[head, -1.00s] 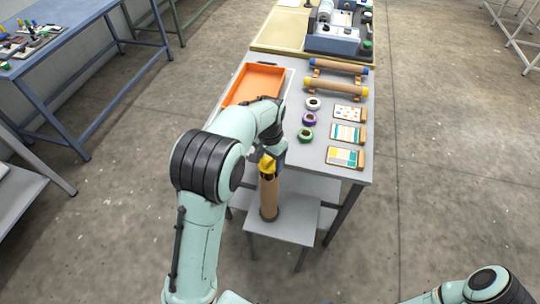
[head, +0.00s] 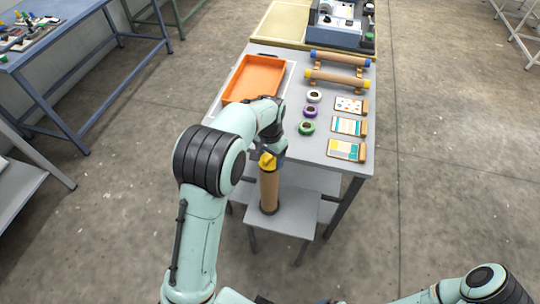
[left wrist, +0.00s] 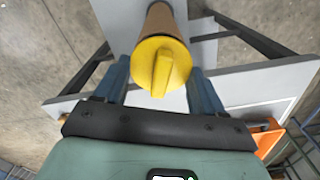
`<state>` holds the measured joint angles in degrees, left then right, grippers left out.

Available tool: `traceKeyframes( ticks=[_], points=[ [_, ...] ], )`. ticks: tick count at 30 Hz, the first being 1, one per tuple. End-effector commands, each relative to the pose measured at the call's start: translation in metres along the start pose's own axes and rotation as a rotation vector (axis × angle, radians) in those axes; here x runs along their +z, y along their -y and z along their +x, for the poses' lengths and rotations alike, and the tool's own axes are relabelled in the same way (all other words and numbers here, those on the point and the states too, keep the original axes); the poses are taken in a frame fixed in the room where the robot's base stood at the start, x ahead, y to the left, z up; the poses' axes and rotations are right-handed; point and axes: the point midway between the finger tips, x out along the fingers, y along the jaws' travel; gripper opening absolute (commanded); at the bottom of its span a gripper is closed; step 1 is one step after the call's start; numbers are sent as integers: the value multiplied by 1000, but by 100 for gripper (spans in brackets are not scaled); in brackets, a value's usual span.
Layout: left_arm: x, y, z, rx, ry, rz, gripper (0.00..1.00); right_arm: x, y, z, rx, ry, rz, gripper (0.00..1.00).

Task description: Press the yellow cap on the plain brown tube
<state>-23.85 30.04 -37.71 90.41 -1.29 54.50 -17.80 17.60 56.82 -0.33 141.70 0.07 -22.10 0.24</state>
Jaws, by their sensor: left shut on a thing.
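The plain brown tube (head: 269,189) stands upright on a small low grey stand (head: 292,223), its foot in a dark ring. The yellow cap (head: 267,161) is at the tube's top end. In the left wrist view the cap (left wrist: 172,58) shows its round face and raised fin, with the brown tube (left wrist: 160,20) directly behind it. My left gripper (left wrist: 161,82) has one blue finger on each side of the cap and is shut on it. Whether the cap is fully seated is hard to tell. My right gripper is not in view.
The grey table behind holds an orange tray (head: 254,78), rolls of tape (head: 306,128), pattern cards (head: 346,149) and two brown tubes on rests, one with yellow ends (head: 337,79), one with blue (head: 340,58). A blue-grey machine (head: 338,27) stands at the back.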

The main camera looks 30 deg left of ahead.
Motion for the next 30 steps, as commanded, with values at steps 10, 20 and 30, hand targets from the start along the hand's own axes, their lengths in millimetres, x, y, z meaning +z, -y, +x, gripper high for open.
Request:
traceKeyframes(
  ticks=[10, 20, 30],
  points=[
    [1, 1, 1, 0, 0, -1, 41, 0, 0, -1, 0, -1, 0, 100],
    [1, 0, 2, 0, 1, 0, 41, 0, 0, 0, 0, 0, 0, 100],
    [1, 0, 9, 0, 1, 0, 41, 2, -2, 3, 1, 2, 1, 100]
  ],
)
